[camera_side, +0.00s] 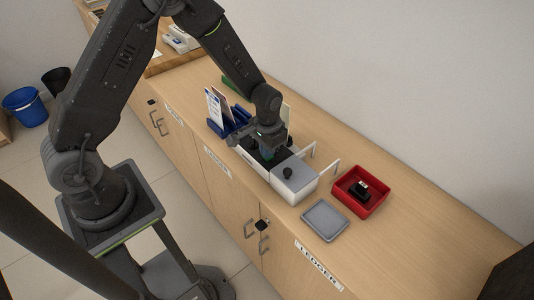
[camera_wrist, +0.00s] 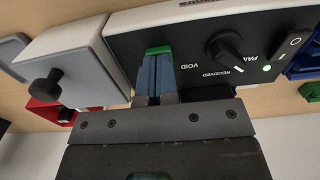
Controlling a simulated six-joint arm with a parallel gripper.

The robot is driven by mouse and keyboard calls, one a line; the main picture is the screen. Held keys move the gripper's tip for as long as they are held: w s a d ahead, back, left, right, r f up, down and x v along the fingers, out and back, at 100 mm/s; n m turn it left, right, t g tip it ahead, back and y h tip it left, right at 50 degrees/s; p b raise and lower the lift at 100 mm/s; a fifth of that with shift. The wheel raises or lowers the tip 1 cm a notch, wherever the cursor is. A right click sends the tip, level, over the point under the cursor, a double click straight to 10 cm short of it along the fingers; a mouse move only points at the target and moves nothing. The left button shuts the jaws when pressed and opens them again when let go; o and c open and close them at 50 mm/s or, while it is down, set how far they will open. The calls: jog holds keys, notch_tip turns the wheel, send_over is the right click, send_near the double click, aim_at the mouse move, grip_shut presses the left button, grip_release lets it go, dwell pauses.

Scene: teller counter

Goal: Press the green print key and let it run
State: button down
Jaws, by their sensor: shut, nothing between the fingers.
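The machine (camera_side: 296,184) stands on the wooden counter, with a white body and a black control panel (camera_wrist: 140,40). In the wrist view the green key (camera_wrist: 158,50) shows just beyond my fingertips, partly covered by them. My gripper (camera_wrist: 156,68) is shut and empty, its blue-grey fingers together at the key's edge; I cannot tell if they touch it. In the side view my gripper (camera_side: 267,154) is low over the panel. A black selector knob (camera_wrist: 226,46) sits beside the key, among the words VOID, RECEIVED and PAID. A small green light (camera_wrist: 267,69) glows near a rocker switch (camera_wrist: 292,43).
The machine's grey-topped end bears a black knob (camera_side: 287,172). A red tray (camera_side: 360,192) holding a black item and a grey tray (camera_side: 325,220) lie to its right. A blue rack (camera_side: 220,127) with cards stands to its left.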

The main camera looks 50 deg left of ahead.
notch_tip(320, 180, up, 9)
dwell(1.2)
jog(key=s+r+t, duration=0.2)
jog(key=s+r, duration=0.5)
jog(key=r, duration=0.6)
jog(key=s+r+t, duration=0.1)
jog(key=s+r, duration=0.2)
jog(key=s, duration=0.3)
jog(key=s+r+t, duration=0.2)
jog(key=s+r, duration=0.2)
jog(key=s, duration=0.3)
jog(key=shift+s+d+t, duration=0.2)
jog(key=shift+t, duration=0.1)
